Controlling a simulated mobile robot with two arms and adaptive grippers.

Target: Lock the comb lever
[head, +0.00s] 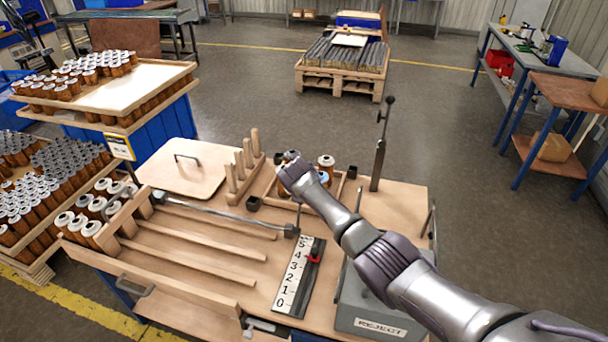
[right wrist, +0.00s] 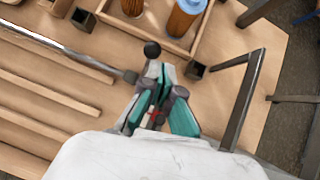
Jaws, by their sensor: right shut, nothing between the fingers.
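A long metal rod (head: 215,211), which looks like the comb lever, runs across the wooden comb slats (head: 200,238) and ends in a dark block (head: 290,231). The rod (right wrist: 65,48) also shows at the left of the right wrist view, its end block (right wrist: 130,76) close to my fingers. My right gripper (head: 288,165) hangs above the table near the rod's end. In the right wrist view it (right wrist: 157,80) is shut and empty, with a dark round knob (right wrist: 152,50) just beyond the fingertips. Whether they touch, I cannot tell. My left gripper is out of view.
A numbered scale board (head: 300,275) with a red pointer (head: 314,257) lies right of the slats. A grey reject bin (head: 362,318) stands under my right arm. A tray (right wrist: 178,46) with cartridges lies behind. A black upright lever (head: 380,150) stands at the back right.

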